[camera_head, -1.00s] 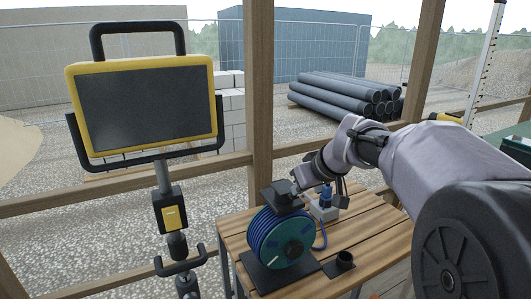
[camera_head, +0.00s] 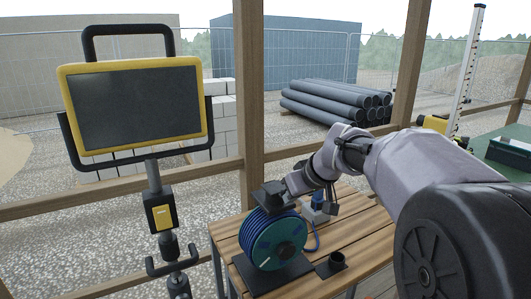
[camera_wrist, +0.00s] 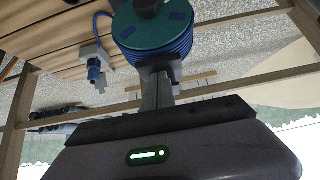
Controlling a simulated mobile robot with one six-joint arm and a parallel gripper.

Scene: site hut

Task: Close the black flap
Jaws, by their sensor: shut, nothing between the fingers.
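No part stands out clearly as a black flap. A blue cable reel (camera_head: 276,243) with a teal face stands on the wooden table; it also shows at the top of the wrist view (camera_wrist: 150,35). My gripper (camera_head: 279,191) is shut and empty, just above the top of the reel. In the wrist view my gripper's fingers (camera_wrist: 158,85) point at the reel's rim; whether they touch it I cannot tell. A small grey socket box (camera_head: 311,215) with a blue plug (camera_head: 318,196) sits behind the reel, partly hidden by my arm; the box also shows in the wrist view (camera_wrist: 92,52).
A yellow-framed floodlight (camera_head: 135,108) on a stand is at left. A wooden post (camera_head: 248,90) and rails border the table. A green surface (camera_head: 490,150) is at far right.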

